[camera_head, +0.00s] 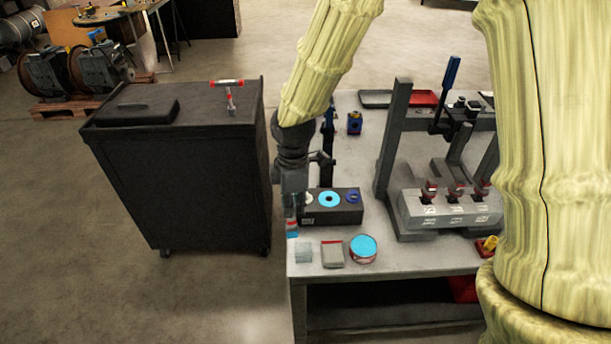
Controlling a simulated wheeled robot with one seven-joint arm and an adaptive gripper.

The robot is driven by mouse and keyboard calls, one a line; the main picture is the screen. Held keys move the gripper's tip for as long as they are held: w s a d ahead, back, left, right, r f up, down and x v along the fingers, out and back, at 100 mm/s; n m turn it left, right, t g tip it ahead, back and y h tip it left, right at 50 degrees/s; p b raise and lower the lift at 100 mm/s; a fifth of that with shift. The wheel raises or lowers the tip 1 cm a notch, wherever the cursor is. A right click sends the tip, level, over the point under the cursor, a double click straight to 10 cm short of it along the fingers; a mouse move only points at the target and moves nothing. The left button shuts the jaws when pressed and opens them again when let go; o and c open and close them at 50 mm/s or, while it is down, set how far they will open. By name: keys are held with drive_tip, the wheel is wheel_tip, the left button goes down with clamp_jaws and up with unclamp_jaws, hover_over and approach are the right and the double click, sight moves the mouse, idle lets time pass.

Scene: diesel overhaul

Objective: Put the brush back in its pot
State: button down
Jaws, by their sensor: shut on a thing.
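My gripper (291,207) is at the left edge of the grey workbench (345,285), pointing down. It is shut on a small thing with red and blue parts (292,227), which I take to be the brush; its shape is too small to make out. On the bench front, to the right of and below the gripper, stand a small pale clear block or pot (303,252), a grey box with a red edge (333,253) and a round red tin with a light blue top (363,248). I cannot tell which is the brush's pot.
A dark box with round inserts (333,216) stands close right of the gripper. A press frame (392,150) and a grey block with red-topped parts (450,213) stand further right. A black cabinet (190,190), with a red-handled tool (229,97) on top, is at the left.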

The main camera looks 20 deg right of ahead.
wheel_tip(320, 180, up, 4)
drive_tip(key=s+d+f+m+p, duration=0.1)
drive_tip(key=d+m+p, duration=0.1)
drive_tip(key=d, duration=0.1)
wheel_tip(320, 180, down, 7)
drive_tip(key=b, duration=0.5)
drive_tip(key=shift+b, duration=0.3)
drive_tip(key=shift+a+f+p, duration=0.1)
drive_tip(key=shift+a+p, duration=0.05)
drive_tip(key=shift+p, duration=0.15)
drive_tip(key=shift+f, duration=0.35)
idle(0.4)
drive_tip(key=shift+f+b, duration=1.45)
drive_tip(key=shift+f, duration=1.4)
drive_tip(key=c, duration=1.3)
unclamp_jaws()
